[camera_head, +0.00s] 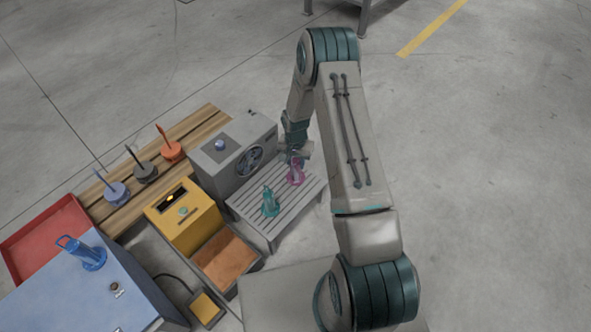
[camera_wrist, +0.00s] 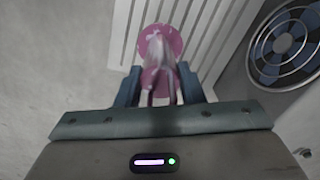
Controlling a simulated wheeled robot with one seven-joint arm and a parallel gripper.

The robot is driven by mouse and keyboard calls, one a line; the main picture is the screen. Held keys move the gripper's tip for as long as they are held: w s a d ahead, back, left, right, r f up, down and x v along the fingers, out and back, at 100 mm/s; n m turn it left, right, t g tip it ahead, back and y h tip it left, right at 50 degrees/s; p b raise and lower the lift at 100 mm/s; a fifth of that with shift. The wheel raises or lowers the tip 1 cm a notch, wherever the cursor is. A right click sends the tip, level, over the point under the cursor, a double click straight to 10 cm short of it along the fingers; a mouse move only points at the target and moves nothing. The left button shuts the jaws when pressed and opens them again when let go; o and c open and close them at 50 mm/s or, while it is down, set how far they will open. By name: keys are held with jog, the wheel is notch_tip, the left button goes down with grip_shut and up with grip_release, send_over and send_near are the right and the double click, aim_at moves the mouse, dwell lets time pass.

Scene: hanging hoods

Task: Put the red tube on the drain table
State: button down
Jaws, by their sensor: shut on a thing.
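My gripper (camera_head: 296,155) is shut on a pink-magenta tube-like item (camera_head: 295,175), over the far right part of the grey slatted drain table (camera_head: 262,233). In the wrist view, my gripper (camera_wrist: 159,88) has its two teal fingers on either side of the item. Its round pink end (camera_wrist: 160,42) shows beyond them against the white slats. I cannot tell whether it touches the slats. A teal item (camera_head: 270,203) of similar size stands on the table, left of and nearer than the pink one. No plainly red tube shows; an orange-red item (camera_head: 171,150) stands on the wooden rack.
A grey box with a fan (camera_head: 222,150) adjoins the table's far left side. A yellow box (camera_head: 183,216) and brown-filled tray (camera_head: 228,258) lie left. The wooden rack (camera_head: 200,122) holds blue and black items too. A blue item (camera_head: 92,257) stands on the blue cabinet (camera_head: 60,295).

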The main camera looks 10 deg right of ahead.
aim_at(295, 168)
jog(key=shift+f+b, duration=0.8)
jog(key=shift+f, duration=1.2)
jog(key=shift+f, duration=0.1)
jog(key=c, duration=0.9)
grip_release()
jog(key=shift+c, duration=0.2)
